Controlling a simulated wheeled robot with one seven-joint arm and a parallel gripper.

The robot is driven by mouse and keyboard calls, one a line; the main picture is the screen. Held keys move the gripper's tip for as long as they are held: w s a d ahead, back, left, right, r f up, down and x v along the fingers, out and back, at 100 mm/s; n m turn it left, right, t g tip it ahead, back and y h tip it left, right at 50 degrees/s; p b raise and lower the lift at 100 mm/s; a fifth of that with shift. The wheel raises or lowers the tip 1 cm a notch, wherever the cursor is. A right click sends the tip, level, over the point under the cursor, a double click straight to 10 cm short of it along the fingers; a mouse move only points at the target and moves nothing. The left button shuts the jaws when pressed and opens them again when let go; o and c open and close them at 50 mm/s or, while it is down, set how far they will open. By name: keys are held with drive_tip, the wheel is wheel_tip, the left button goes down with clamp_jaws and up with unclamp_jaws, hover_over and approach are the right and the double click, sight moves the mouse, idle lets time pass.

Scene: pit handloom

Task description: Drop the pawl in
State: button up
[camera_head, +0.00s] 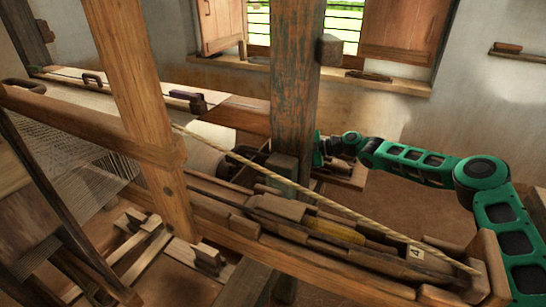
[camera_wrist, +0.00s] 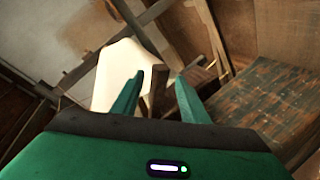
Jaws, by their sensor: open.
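My gripper (camera_wrist: 159,76) is open in the wrist view, its two green fingers apart. A narrow upright brown wooden piece (camera_wrist: 158,88) shows between the fingers, with gaps at both sides; it may be the pawl, but I cannot tell for certain. Whether it stands level with the fingertips or beyond them is unclear. A pale surface lies behind it. In the head view, my green arm reaches in from the right to the thick worn post (camera_head: 296,90), which hides the fingertips and whatever is before them. I cannot make out the pawl there.
The loom's long front beam (camera_head: 260,235) and a taut rope (camera_head: 330,210) cross in front of my arm. A pale slanted post (camera_head: 130,90) stands left. In the wrist view, a worn wooden post (camera_wrist: 250,105) is close on the right, and thin bars (camera_wrist: 140,28) cross above.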

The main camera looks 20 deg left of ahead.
drive_tip(key=shift+x, duration=2.25)
